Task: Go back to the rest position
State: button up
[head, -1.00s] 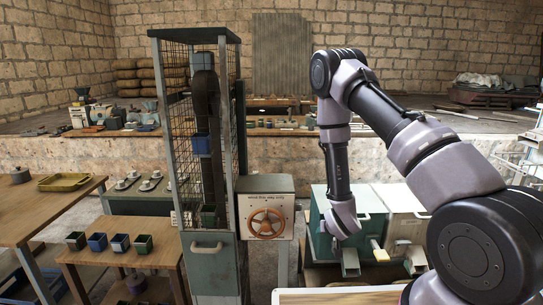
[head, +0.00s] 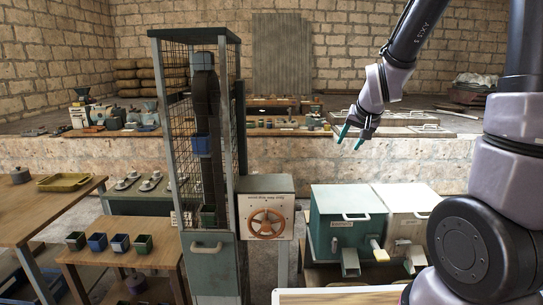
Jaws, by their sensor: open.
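My gripper (head: 352,138) is open and empty, with its two teal fingers apart. It hangs in the air at the upper right of the head view, tilted down and to the left. It is above the green box (head: 330,200) and the white box (head: 418,212), touching neither. My arm comes down from the top right behind it.
A caged belt tower (head: 243,110) stands left of centre with a control box and orange handwheel (head: 265,224). A wooden bench (head: 130,256) at the left bears several small bins. A table edge (head: 340,296) lies at the front. The air around my gripper looks clear.

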jog(key=s+r, duration=0.7)
jog(key=s, duration=0.4)
jog(key=s+d+r+y, duration=0.1)
jog(key=s+r, duration=0.7)
jog(key=s, duration=0.3)
jog(key=shift+d+g, duration=0.3)
jog(key=shift+g, duration=0.1)
